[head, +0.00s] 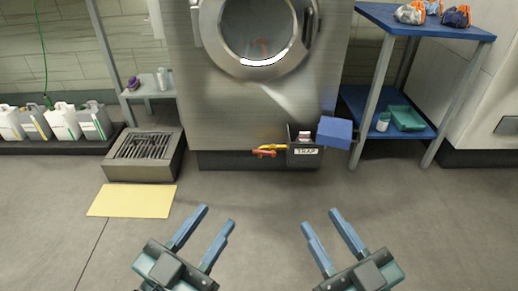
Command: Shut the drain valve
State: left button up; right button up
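The drain valve (266,150) shows as a small yellow and red lever at the bottom front of the steel washing machine (210,90). It sits just left of a dark box labelled TRAP (306,155). The lever points roughly sideways; I cannot tell from here whether the valve is open or shut. My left gripper (217,218) is open and empty above the floor, in front of and left of the valve. My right gripper (320,217) is open and empty, in front of and right of it. Neither touches anything.
A blue box-like lid (335,132) sticks out right of the trap. A blue shelf unit (390,107) stands at right. A floor drain box with grate (145,155) and yellow mat (132,201) lie left, near several jugs (60,122). The floor before the machine is clear.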

aim_at(273, 154)
jog(key=i+j+z, duration=0.1)
jog(key=j+z, duration=0.15)
jog(key=j, duration=0.25)
jog(key=j+z, duration=0.25)
jog(key=j, duration=0.25)
jog(key=i+j+z, duration=0.15)
jog(key=j, duration=0.15)
jog(key=i+j+z, duration=0.35)
jog(key=j, duration=0.3)
jog(key=i, duration=1.05)
